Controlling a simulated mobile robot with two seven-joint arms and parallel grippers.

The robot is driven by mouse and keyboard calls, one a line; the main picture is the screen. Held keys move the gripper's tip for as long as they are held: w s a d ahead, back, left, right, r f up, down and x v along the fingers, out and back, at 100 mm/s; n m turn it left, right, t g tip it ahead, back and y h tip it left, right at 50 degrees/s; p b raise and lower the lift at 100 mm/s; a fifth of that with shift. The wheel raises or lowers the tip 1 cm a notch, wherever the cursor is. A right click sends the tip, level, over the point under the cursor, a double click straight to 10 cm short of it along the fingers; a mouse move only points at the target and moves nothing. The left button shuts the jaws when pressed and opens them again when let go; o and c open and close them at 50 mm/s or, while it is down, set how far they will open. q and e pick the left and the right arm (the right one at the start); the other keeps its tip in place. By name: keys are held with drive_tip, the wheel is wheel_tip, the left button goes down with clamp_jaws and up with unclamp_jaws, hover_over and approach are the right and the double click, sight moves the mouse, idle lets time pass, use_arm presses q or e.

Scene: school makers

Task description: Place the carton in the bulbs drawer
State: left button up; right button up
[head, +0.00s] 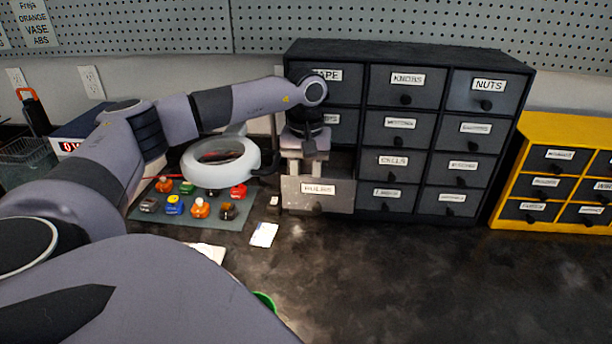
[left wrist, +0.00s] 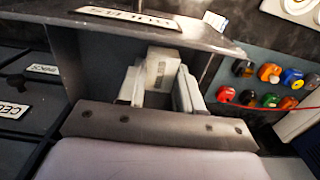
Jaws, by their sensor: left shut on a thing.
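The bulbs drawer (head: 330,202) is pulled out at the lower left of the dark cabinet, its label facing front. My left gripper (head: 303,170) reaches down over the open drawer from behind its front panel. In the left wrist view, the left gripper (left wrist: 160,90) is shut on a small pale carton (left wrist: 162,68). The carton sits between the two fingers, within the drawer's walls, behind the drawer front (left wrist: 200,36). I cannot tell whether it touches the drawer floor. In the head view the carton is hidden. My right gripper is not in view.
The dark cabinet (head: 405,135) has several other labelled drawers, shut. A round magnifier lamp (head: 250,160) stands left of the open drawer, over a mat (head: 232,220) with several small coloured items. A yellow cabinet (head: 560,122) stands at right. The front right tabletop is clear.

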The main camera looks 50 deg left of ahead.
use_arm(q)
drive_tip(key=shift+f, duration=0.2)
drive_tip(key=shift+f, duration=0.2)
drive_tip(key=o, duration=0.7)
drive_tip(key=shift+r, duration=0.1)
wheel_tip(320, 180, up, 12)
drive_tip(key=shift+r, duration=0.15)
drive_tip(key=shift+d, duration=0.1)
idle(0.4)
